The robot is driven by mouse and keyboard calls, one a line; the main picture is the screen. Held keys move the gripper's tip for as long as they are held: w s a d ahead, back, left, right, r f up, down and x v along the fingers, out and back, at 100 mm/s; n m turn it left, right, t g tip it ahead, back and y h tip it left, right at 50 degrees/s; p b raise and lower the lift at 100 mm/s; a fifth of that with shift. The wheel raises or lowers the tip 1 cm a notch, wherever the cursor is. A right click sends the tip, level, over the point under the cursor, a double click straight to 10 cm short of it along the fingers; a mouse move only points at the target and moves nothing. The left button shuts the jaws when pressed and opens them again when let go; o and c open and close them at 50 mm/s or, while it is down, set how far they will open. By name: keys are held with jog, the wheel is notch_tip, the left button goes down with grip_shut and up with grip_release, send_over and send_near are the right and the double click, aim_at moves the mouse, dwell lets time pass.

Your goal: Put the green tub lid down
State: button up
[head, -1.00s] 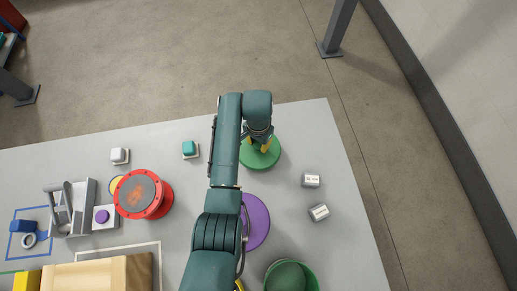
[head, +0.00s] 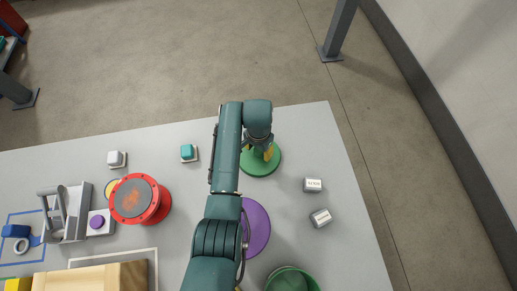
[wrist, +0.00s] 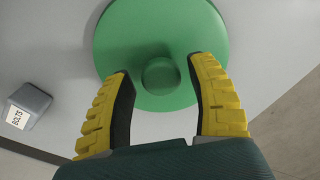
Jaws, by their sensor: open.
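The green tub lid (head: 258,170) is a round green disc with a round knob, near the far edge of the grey table. It appears to lie flat on the tabletop. In the wrist view the lid (wrist: 160,25) fills the upper middle, its knob (wrist: 160,76) facing me. My gripper (wrist: 163,72) is open, its yellow fingers on either side of the knob with gaps showing. In the head view my gripper (head: 264,153) is over the lid and partly hides it. A green tub (head: 308,277) stands at the near edge of the picture, partly cut off.
A purple disc (head: 259,228) lies beside my arm, partly hidden. Left are a teal button (head: 187,152) and a red flanged part (head: 155,204).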

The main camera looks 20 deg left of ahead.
aim_at(258, 151)
notch_tip(258, 151, up, 12)
jog(key=p, duration=0.5)
jog(key=shift+p, duration=0.4)
jog(key=shift+f, duration=0.1)
jog(key=w+d+r+t+y, duration=0.1)
jog(key=w+d+r+t, duration=0.25)
jog(key=r, duration=0.45)
jog(key=w+d+r+t, duration=0.3)
jog(key=r+t, duration=0.1)
jog(key=r, duration=0.3)
jog(key=w+d+r+t+y, duration=0.1)
jog(key=w+d+r+t, duration=0.25)
jog(key=r, duration=0.45)
jog(key=s+d+r+n+t+h, duration=0.1)
jog(key=s+d+r+t, duration=0.4)
jog(key=s+r, duration=0.3)
jog(key=s+d+r+t+h, duration=0.1)
jog(key=s+d+r+t, duration=0.5)
jog(key=r, duration=1)
jog(key=s, duration=0.3)
jog(key=shift+s+r+n, duration=0.2)
jog(key=shift+r+n, duration=0.05)
jog(key=shift+n, duration=0.15)
